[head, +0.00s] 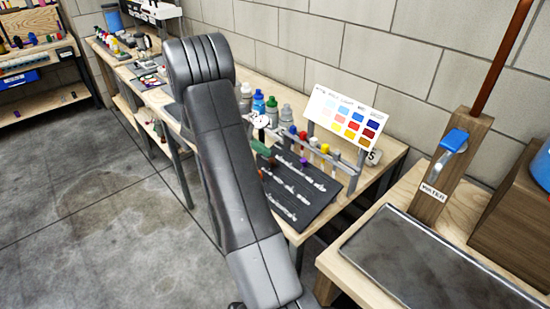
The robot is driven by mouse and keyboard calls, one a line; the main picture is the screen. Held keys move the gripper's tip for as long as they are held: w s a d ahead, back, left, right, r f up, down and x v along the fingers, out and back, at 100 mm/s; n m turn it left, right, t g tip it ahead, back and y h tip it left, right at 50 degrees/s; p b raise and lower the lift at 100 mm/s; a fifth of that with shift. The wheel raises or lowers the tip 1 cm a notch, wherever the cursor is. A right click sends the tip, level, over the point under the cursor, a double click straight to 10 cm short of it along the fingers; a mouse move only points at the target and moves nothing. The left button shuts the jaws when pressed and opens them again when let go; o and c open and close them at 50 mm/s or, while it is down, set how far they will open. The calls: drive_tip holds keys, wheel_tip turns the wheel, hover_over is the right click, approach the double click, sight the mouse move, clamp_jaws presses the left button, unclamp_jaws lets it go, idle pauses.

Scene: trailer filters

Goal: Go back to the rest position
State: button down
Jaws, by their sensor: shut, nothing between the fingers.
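My dark grey arm rises from the bottom middle of the head view, and its ribbed joint is at the upper left of centre. My gripper does not show; I cannot see its fingers in this view. The arm covers part of the long wooden workbench (385,148) behind it. No held object shows.
At right are a metal tray (430,265) and a wooden post (452,165) with a blue-handled tap. Floor (90,210) is clear at left.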

drive_tip(key=shift+v, duration=1.7)
drive_tip(key=shift+f, duration=0.1)
